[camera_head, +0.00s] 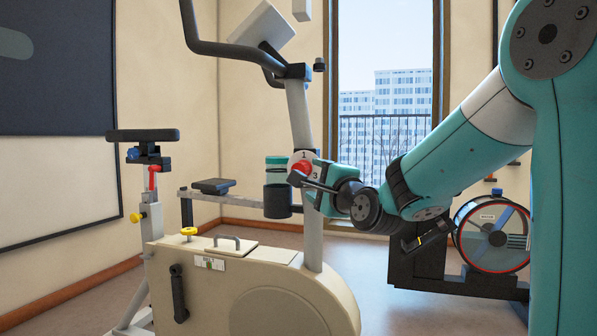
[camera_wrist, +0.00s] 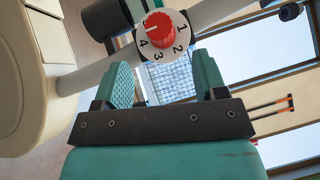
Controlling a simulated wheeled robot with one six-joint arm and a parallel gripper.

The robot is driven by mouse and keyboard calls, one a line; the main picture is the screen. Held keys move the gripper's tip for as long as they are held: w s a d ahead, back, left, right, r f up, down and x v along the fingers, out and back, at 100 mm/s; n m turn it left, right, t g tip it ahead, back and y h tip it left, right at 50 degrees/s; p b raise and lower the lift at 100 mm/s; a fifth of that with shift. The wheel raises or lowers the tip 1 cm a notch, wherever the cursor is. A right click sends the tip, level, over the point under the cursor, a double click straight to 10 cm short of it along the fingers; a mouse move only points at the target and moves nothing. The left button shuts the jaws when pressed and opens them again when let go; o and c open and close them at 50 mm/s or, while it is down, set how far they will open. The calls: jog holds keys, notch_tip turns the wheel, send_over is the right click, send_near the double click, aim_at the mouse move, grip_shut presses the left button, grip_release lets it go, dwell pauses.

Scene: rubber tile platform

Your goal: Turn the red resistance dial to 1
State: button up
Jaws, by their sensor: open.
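The red dial (camera_head: 300,166) sits on the bike's upright post. In the wrist view the red knob (camera_wrist: 161,30) stands on a round white plate (camera_wrist: 178,20) marked 1, 2, 3 and 4. A pale mark shows on the knob's left part; I cannot tell for certain which number it points to. My gripper (camera_head: 314,183) is just right of the dial in the head view. In the wrist view its two teal fingers (camera_wrist: 163,62) are spread apart and empty, with the knob beyond the tips, roughly centred between them. My gripper partly covers the dial plate in the head view.
The exercise bike's cream body (camera_head: 250,285) stands below, with a handlebar (camera_head: 215,48) above. A dark cup with a teal top (camera_head: 277,187) is just left of the dial. A rowing machine's wheel (camera_head: 492,235) stands at the right. A window is behind.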

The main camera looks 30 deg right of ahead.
aim_at(304, 166)
jog(key=w, duration=0.3)
jog(key=w+b, duration=0.1)
jog(key=w, duration=0.2)
jog(key=w+d+r, duration=0.1)
jog(key=w, duration=0.2)
jog(key=shift+w+d+r, duration=0.1)
jog(key=c, duration=0.9)
